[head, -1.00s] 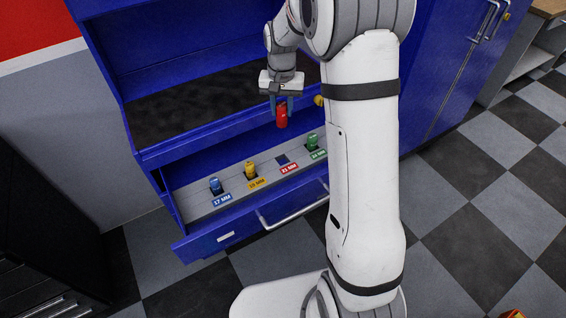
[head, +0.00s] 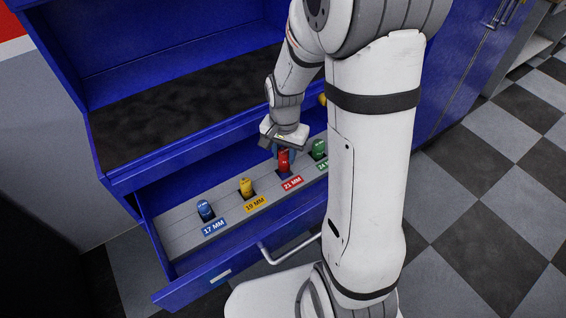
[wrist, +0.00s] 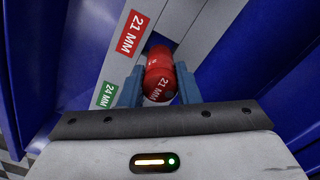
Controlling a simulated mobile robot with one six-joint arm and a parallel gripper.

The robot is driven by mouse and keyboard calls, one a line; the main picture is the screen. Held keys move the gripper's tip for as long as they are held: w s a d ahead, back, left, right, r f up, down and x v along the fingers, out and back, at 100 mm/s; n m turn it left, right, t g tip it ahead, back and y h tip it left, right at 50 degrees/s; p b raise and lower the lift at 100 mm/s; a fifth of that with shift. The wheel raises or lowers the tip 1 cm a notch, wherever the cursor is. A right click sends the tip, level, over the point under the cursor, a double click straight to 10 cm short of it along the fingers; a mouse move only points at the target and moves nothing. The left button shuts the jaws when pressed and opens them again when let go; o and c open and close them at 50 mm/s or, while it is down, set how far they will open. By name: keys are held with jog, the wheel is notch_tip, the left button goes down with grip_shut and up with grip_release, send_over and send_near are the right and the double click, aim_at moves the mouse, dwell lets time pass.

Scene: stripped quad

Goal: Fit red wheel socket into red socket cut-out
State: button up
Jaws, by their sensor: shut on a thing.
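The red wheel socket (head: 283,161) is upright, or nearly so, at the red 21 MM label (head: 292,183) in the open drawer. My gripper (head: 283,153) is shut on it from above. In the wrist view the red socket (wrist: 160,76), marked 21 MM, sits between my two fingers (wrist: 157,90). Its lower end is over or in the dark red socket cut-out (wrist: 156,42), of which only a dark edge shows. I cannot tell how deep the socket sits.
The blue socket (head: 206,210), yellow socket (head: 247,188) and green socket (head: 319,149) stand in the same grey tray (head: 180,233). The green one is close on the right of my gripper. The blue cabinet (head: 160,60) rises behind the drawer.

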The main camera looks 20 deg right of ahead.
aim_at(284, 164)
jog(key=shift+s+f, duration=0.1)
jog(key=shift+f, duration=1.85)
jog(key=shift+f, duration=0.15)
jog(key=o, duration=1.1)
jog(key=shift+c, duration=0.2)
